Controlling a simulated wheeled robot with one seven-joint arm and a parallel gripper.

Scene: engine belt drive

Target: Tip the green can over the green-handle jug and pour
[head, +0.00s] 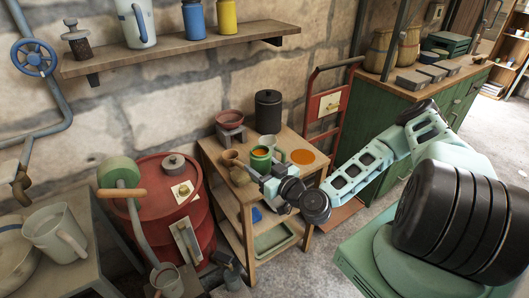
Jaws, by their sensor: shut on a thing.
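A green can (260,161) with orange contents at its open top is at the left end of my arm, above the small wooden table (213,152). My gripper (264,172) is shut on the can, though its fingertips are small and partly hidden. The can looks roughly upright. Just behind it, a pale jug (268,141) shows, with what looks like a green handle at its right side. The can hides the jug's lower part. I cannot tell the gap between can and jug.
Brown pots (230,157), a red bowl (230,119) on a stand and a black canister (268,111) share the table. A flat orange disc (303,157) lies at right. A red drum (160,190) stands left; a red hand truck (328,104) stands behind.

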